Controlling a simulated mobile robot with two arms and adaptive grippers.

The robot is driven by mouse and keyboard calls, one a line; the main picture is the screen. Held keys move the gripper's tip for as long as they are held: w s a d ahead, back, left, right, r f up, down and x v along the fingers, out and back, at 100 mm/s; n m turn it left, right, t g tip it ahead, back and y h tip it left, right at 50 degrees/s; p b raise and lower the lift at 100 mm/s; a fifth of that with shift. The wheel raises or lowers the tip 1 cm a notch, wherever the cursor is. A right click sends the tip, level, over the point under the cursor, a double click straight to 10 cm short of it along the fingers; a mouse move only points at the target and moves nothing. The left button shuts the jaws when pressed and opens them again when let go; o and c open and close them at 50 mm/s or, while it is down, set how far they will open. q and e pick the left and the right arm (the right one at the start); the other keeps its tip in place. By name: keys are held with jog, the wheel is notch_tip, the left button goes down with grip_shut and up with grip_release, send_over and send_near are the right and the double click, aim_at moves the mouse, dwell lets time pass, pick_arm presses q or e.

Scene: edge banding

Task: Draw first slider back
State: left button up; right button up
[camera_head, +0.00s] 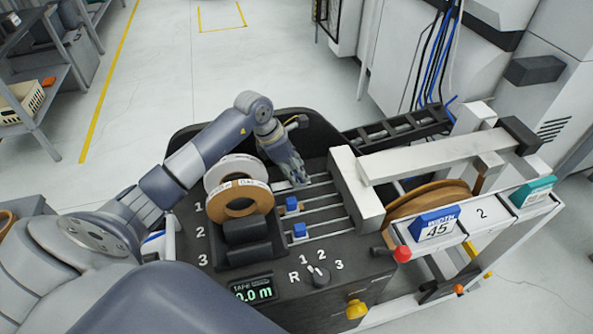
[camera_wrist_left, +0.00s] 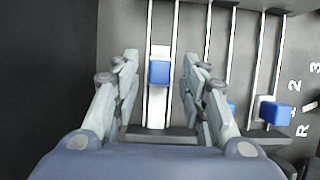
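My left gripper (camera_head: 294,178) is over the far end of the slider rails, by the row marked 1. In the left wrist view the gripper (camera_wrist_left: 161,65) is open, one finger on each side of the first slider's blue knob (camera_wrist_left: 159,73), with a gap on both sides. In the head view the gripper hides the first slider. The second slider's blue knob (camera_head: 292,204) and the third slider's blue knob (camera_head: 300,230) sit on their own rails. Both also show right of the gripper in the left wrist view, the second partly hidden behind a finger. My right gripper is not in view.
Tape rolls (camera_head: 262,203) stand left of the rails. A grey block (camera_head: 357,190) closes the rails' right end. A rotary selector (camera_head: 319,275), a red knob (camera_head: 402,253) and a tape display (camera_head: 253,290) are nearer. A blue 45 sign (camera_head: 435,224) stands at right.

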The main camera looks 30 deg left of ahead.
pick_arm(q)
jog(key=v, duration=1.1)
jog(key=shift+f, duration=0.1)
jog(key=shift+w+d+f+g+y+p, duration=0.85)
jog(key=shift+w+d+g+y, duration=0.7)
jog(key=shift+w+d, duration=0.3)
notch_tip(320, 180, down, 11)
jog(key=shift+a+r+p, duration=0.1)
jog(key=shift+r+p, duration=0.1)
jog(key=shift+p, duration=0.9)
